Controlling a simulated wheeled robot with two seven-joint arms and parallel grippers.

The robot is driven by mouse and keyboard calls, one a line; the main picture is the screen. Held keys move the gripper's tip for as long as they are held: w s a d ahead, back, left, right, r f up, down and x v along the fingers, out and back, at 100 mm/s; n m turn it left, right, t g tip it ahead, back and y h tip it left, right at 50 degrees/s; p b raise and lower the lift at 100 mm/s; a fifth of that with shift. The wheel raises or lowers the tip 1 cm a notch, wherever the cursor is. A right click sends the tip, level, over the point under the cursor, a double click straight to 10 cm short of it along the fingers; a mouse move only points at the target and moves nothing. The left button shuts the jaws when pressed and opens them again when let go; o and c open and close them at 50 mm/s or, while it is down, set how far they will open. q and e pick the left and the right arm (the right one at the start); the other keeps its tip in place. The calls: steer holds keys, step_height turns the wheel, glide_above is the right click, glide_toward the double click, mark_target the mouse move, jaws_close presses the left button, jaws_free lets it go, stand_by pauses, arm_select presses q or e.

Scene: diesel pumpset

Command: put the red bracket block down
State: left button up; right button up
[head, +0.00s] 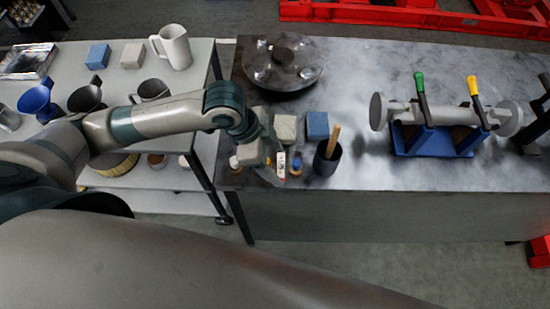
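My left gripper (277,170) hangs over the near left edge of the grey table, pointing down. A small white piece with reddish and dark marks (282,163) shows at its fingertips. I cannot tell whether this piece is held, lies behind the fingers or is part of the gripper. Whether the fingers are open or shut is too small to see. No red bracket block can be made out clearly. My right gripper is not in view.
Beside the gripper are a small blue-and-orange item (296,165), a dark cup (327,160) with a wooden handle, a grey block (286,128) and a blue block (317,125). A round metal plate (283,62) lies behind. A blue clamp fixture (436,140) holds a shaft. The table's front middle is clear.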

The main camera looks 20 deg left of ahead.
arm_select(q)
steer(key=shift+o, duration=0.9)
steer(key=shift+r, duration=0.1)
steer(key=v, duration=1.2)
steer(key=shift+b, duration=0.45)
steer(key=shift+o, duration=0.5)
